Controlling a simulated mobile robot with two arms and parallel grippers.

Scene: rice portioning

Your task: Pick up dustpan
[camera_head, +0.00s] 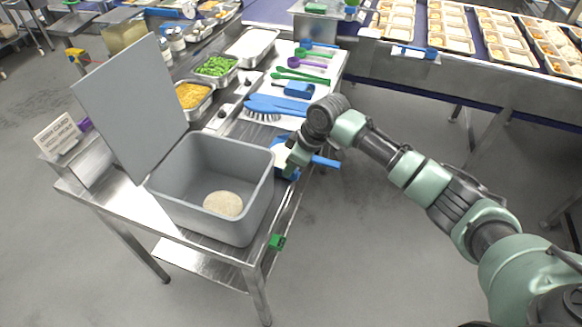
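The blue dustpan (327,161) lies at the right edge of the steel table, beside the grey bin. Its handle sticks out to the right past my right gripper. My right gripper (293,165) points down over the dustpan and hides its middle. The fingertips are small and partly hidden, so I cannot tell whether they are open or shut, or whether they touch the dustpan. My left gripper is not in view.
The open grey bin (172,202) with a rice heap (223,203) stands at the table's near end. A blue brush (275,104), a blue scoop (299,89) and coloured utensils lie behind the dustpan. A conveyor with food trays (450,42) runs at the back right.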

